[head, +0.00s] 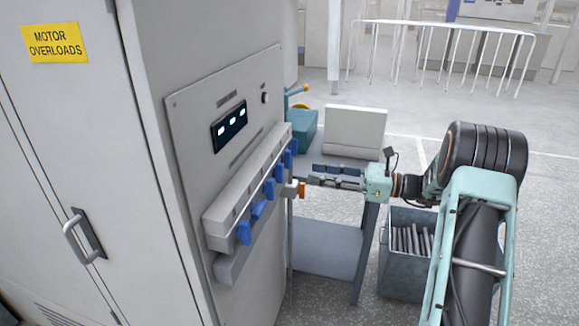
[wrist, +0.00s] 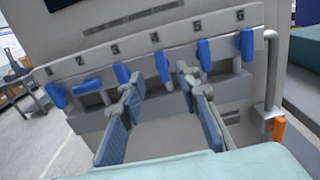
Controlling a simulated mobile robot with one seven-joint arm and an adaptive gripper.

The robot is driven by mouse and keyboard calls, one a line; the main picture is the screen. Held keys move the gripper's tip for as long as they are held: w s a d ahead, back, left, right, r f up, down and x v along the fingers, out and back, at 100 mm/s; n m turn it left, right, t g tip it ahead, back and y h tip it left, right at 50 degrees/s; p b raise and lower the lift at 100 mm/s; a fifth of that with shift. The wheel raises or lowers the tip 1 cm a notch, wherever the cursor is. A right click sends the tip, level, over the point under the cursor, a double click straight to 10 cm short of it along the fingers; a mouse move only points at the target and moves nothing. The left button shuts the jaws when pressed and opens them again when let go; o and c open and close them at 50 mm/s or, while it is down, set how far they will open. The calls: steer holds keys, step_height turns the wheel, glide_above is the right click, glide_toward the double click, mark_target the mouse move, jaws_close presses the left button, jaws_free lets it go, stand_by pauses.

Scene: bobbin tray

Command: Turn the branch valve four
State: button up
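The branch valve four handle (wrist: 162,66) is a blue lever under the number 4 on the grey manifold, standing about upright in the wrist view. My gripper (wrist: 158,78) is open, with one finger on each side of that handle and visible gaps to both. I cannot tell how deep the fingertips reach around it. In the head view my gripper (head: 304,180) points left at the blue handle row, and its tips are small there.
Neighbouring handles three (wrist: 121,72) and five (wrist: 204,55) stand upright close outside the fingers. Handle two (wrist: 87,87) lies sideways. An orange handle (wrist: 278,130) hangs on a pipe at the right. A bin of rods (head: 408,215) stands below my arm.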

mark_target(279, 173)
steer(key=x, duration=0.9)
steer(key=shift+a, duration=0.25)
jaws_close()
